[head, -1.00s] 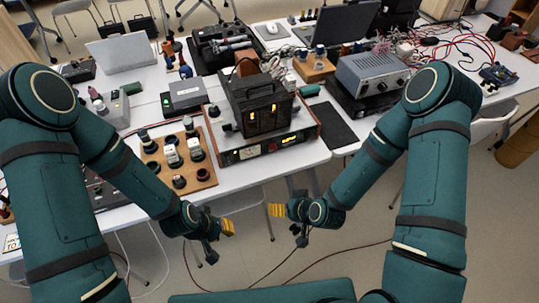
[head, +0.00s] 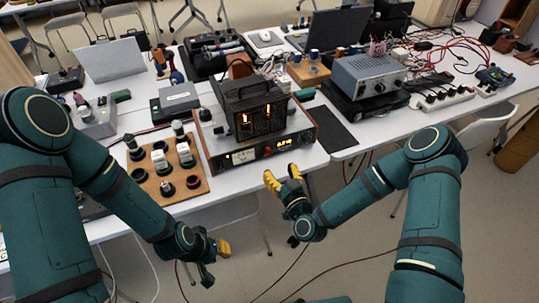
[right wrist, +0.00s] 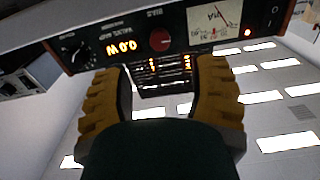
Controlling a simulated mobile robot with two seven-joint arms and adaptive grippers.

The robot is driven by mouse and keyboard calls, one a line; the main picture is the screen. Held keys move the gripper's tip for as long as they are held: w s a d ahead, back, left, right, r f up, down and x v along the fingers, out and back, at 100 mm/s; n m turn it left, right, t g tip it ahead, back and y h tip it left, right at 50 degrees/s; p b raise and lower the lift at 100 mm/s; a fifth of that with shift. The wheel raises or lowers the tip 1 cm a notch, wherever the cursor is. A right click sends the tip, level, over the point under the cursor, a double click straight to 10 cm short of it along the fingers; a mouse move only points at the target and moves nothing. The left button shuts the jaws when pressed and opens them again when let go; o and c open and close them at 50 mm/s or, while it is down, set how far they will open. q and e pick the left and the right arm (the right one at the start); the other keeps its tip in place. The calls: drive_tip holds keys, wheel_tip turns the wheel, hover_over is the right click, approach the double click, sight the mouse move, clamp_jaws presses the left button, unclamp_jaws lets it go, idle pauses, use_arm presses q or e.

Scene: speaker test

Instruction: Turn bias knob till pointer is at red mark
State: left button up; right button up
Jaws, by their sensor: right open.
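The amplifier (head: 225,165) stands at the table's front edge, its front panel facing me. The panel bears a meter (head: 243,156), a dark red round part (head: 267,151), a lit orange display (head: 285,143) and a black knob (head: 305,136). In the right wrist view the black knob (right wrist: 72,48) has a pale pointer line and scale marks around it. I cannot read which part is labelled bias, nor make out a red mark. My right gripper (head: 283,174) is open and empty, in front of and below the panel, touching nothing. My left gripper (head: 222,248) hangs lower left; its opening is unclear.
A wooden board (head: 155,192) with tubes and sockets lies left of the amplifier. A black mat (head: 331,127) and a grey instrument (head: 369,73) are to its right. Free space lies in front of the table edge.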

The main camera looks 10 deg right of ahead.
sight(269, 154)
drive_tip(key=b+x, duration=0.1)
drive_tip(key=x, duration=0.7)
drive_tip(key=shift+w+a, duration=0.1)
drive_tip(key=shift+w, duration=0.05)
clamp_jaws()
